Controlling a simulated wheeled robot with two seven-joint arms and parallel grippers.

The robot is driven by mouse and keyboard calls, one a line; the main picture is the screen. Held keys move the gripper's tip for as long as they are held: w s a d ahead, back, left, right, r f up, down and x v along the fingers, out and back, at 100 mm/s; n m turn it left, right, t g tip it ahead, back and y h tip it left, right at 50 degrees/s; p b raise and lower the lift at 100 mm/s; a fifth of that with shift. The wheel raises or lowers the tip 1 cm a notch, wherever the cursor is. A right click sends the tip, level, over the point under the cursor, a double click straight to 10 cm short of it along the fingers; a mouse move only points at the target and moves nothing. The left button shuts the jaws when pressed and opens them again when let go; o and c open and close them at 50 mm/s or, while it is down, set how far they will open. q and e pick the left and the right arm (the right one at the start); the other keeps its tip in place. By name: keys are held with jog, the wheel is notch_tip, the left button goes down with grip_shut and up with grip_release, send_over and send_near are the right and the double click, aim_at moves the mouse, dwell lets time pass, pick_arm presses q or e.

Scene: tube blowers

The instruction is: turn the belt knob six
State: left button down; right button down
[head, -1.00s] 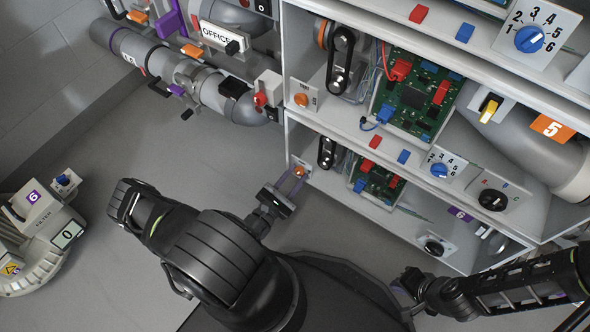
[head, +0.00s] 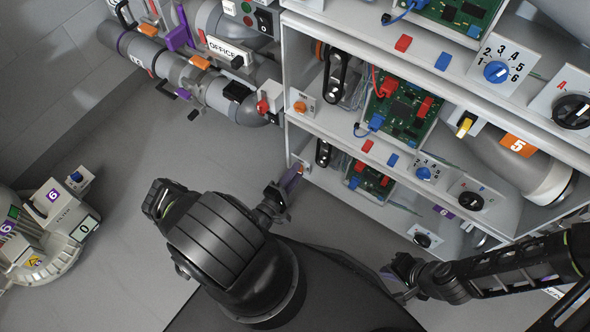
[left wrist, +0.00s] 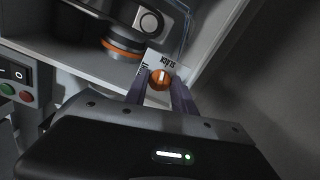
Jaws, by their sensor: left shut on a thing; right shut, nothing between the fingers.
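The belt knob of unit six is an orange round knob (left wrist: 161,79) with a pale pointer line, on a white plate with partly readable lettering, in the left wrist view. In the head view the knob (head: 300,168) is small and partly hidden at the left end of the lower shelf. My left gripper (head: 293,177) reaches it from the front, and its purple fingers (left wrist: 160,92) are shut on the knob, one on each side. The pointer line stands close to upright in the wrist picture. My right gripper (head: 396,277) is shut and empty, low and well away from the shelf.
Another orange knob (head: 300,107) sits on the shelf above, beside a black belt (head: 336,80). Green circuit boards (head: 400,105) and blue dials (head: 424,173) stand to the right. Grey pipes (head: 190,78) run at upper left. A white machine (head: 60,215) stands at far left; the floor between is clear.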

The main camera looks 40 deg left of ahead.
pick_arm(q)
jog(key=shift+m+p, duration=0.6)
jog(key=shift+m, duration=0.7)
pick_arm(e)
jog(key=shift+a+r, duration=0.1)
jog(key=shift+r, duration=0.7)
pick_arm(q)
jog(key=shift+f, duration=0.1)
jog(key=c, duration=1.3)
grip_release()
jog(key=shift+c, duration=0.2)
